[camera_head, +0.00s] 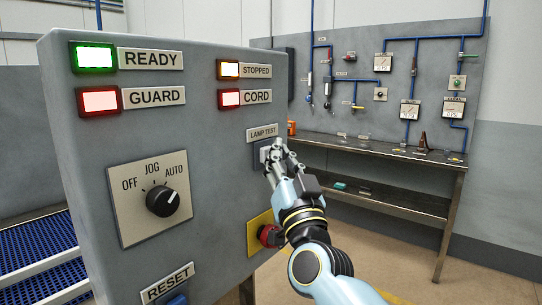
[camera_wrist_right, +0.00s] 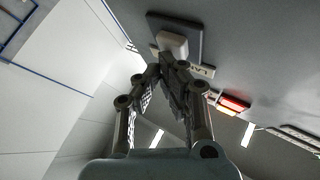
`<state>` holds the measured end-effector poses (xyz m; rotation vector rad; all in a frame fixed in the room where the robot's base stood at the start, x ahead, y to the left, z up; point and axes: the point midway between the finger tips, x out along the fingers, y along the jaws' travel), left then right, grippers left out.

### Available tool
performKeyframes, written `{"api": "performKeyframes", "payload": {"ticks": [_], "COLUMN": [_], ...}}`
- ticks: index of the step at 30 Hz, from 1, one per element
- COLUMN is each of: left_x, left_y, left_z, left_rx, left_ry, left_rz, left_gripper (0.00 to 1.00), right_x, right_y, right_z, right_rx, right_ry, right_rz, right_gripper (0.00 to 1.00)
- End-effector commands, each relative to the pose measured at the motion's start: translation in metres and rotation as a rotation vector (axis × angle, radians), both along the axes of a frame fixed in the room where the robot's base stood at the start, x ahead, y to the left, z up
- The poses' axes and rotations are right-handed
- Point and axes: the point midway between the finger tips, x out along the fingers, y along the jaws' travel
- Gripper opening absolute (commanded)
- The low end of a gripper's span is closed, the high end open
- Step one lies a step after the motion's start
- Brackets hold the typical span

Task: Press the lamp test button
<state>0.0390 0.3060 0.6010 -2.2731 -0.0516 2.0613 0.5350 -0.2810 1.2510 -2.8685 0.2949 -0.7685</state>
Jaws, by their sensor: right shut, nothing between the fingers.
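The lamp test button is a pale square block on a dark plate (camera_head: 257,158), under the LAMP TEST label (camera_head: 263,133) on the grey panel (camera_head: 215,150). My right gripper (camera_head: 275,151) is shut and empty, its fingertips right at the button and hiding part of it. In the right wrist view, the pale button (camera_wrist_right: 172,44) stands out from its dark plate, and the shut fingertips (camera_wrist_right: 165,68) are at its near edge. I cannot tell whether they touch. My left gripper is not in view.
The READY (camera_head: 95,58), GUARD (camera_head: 100,100), STOPPED (camera_head: 230,70) and CORD (camera_head: 231,98) lamps look lit. A red knob (camera_head: 268,234) on a yellow plate sits below my right gripper, near my arm. A selector knob (camera_head: 163,201) is left. A workbench (camera_head: 400,165) stands behind.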

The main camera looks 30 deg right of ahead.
Motion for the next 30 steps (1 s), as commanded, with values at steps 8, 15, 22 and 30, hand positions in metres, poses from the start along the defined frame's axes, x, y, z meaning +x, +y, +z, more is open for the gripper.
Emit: {"api": "performKeyframes", "payload": {"ticks": [8, 15, 22, 30], "left_x": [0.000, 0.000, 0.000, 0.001], "left_y": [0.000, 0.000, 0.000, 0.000], "left_z": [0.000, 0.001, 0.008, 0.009], "left_rx": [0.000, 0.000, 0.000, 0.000], "left_ry": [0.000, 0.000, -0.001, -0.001], "left_rz": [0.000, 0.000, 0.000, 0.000], "left_gripper": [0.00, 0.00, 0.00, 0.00], "right_x": [0.002, 0.000, -0.011, -0.016], "right_y": [0.001, 0.000, -0.005, -0.007], "right_z": [0.000, 0.000, 0.000, -0.001], "right_rx": [0.001, 0.000, 0.000, 0.001], "right_ry": [0.000, 0.001, 0.001, 0.000], "right_rz": [0.000, 0.000, 0.000, 0.000], "right_gripper": [0.00, 0.00, 0.00, 0.00]}}
